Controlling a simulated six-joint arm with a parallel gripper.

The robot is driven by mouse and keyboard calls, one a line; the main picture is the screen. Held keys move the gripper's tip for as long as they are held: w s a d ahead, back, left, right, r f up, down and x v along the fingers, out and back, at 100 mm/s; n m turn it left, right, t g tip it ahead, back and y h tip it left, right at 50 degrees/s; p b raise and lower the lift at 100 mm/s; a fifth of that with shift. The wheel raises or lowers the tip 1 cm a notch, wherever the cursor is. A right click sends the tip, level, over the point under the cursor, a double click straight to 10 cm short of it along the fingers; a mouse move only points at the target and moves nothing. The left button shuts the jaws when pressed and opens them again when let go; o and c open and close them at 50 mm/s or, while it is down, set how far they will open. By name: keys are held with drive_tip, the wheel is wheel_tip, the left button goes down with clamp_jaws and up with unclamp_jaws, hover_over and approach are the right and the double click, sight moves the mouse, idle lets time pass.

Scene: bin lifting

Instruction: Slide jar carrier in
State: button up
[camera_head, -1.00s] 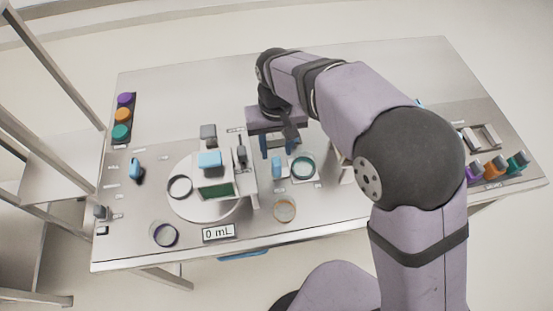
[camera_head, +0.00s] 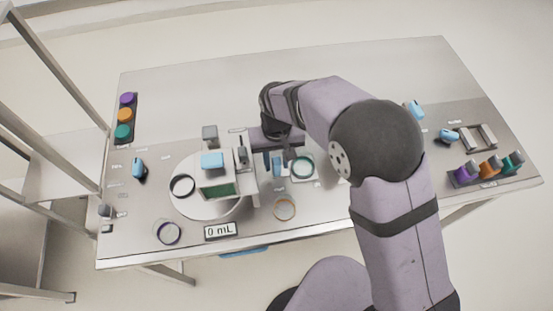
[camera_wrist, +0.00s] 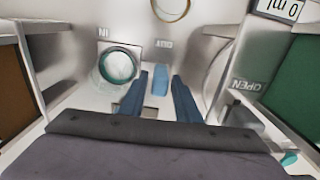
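The jar carrier shows in the wrist view as a pale plate (camera_wrist: 92,99) with a blue upright handle (camera_wrist: 160,82) and a clear jar (camera_wrist: 118,66) with a teal ring. In the head view the handle (camera_head: 277,168) stands just left of the jar (camera_head: 302,168). My gripper (camera_wrist: 160,77) is open, with one blue finger on each side of the handle and a visible gap to both. In the head view my gripper (camera_head: 273,158) is partly hidden by my arm. Labels IN and OUT lie on the surface beyond the carrier.
A round station (camera_head: 210,207) with a blue-topped block and a 0 mL display (camera_head: 220,231) stands left of the carrier. An amber ring (camera_head: 285,208) lies in front. Wall-like panels flank my gripper in the wrist view. Coloured-cap bottles (camera_head: 488,168) stand at the right.

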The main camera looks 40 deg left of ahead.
sight(304, 156)
clamp_jaws()
drive_tip(key=w+d, duration=0.5)
drive_tip(key=shift+w+d, duration=0.2)
drive_tip(key=shift+w, duration=0.05)
drive_tip(key=shift+r, duration=0.1)
drive_tip(key=shift+o, duration=1.8)
unclamp_jaws()
wheel_tip(304, 156, up, 7)
drive_tip(key=b, duration=0.2)
drive_tip(key=shift+b, duration=0.3)
drive_tip(key=shift+r, duration=0.15)
